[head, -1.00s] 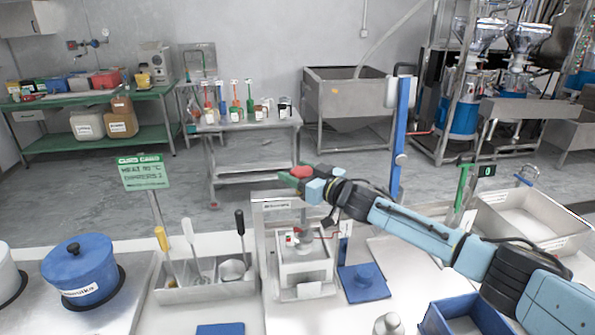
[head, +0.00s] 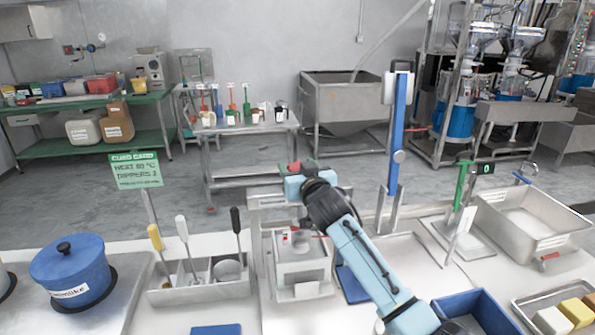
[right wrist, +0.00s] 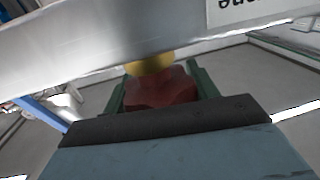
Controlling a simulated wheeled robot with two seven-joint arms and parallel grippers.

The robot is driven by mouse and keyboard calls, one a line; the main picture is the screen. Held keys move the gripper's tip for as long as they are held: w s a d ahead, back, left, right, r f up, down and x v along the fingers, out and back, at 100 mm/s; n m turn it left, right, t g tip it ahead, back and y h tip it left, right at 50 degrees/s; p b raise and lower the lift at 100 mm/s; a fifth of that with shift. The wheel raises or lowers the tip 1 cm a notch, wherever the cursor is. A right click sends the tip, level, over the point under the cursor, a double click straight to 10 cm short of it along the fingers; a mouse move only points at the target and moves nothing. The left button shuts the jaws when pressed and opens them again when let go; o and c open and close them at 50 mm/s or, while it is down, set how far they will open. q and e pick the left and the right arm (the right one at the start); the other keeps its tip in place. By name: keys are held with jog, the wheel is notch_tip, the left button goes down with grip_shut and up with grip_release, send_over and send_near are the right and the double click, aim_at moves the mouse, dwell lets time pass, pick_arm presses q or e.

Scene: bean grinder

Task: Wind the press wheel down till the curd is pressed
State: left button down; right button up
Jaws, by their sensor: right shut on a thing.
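The press (head: 303,285) is a pale metal box frame at the middle of the table in the head view, with a crossbar above it. Its red wheel (head: 302,166) sits at the top, partly hidden by my right gripper (head: 292,168). In the right wrist view the gripper's green fingers (right wrist: 161,92) are on both sides of the red wheel (right wrist: 160,88), shut on it. A yellow round part (right wrist: 148,64) shows just beyond the wheel. The curd cannot be made out inside the press. My left gripper is not in view.
Left of the press stand a utensil holder (head: 157,296) and a blue lidded pot (head: 69,272). A blue bin (head: 455,302) and a tray of yellow and white blocks (head: 524,299) are at front right. A blue upright post (head: 397,140) stands behind my right arm.

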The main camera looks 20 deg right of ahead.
dwell(0.3)
jog(key=o, duration=1)
jog(key=shift+c, duration=0.2)
jog(key=s, duration=1.3)
jog(key=shift+s+d, duration=0.2)
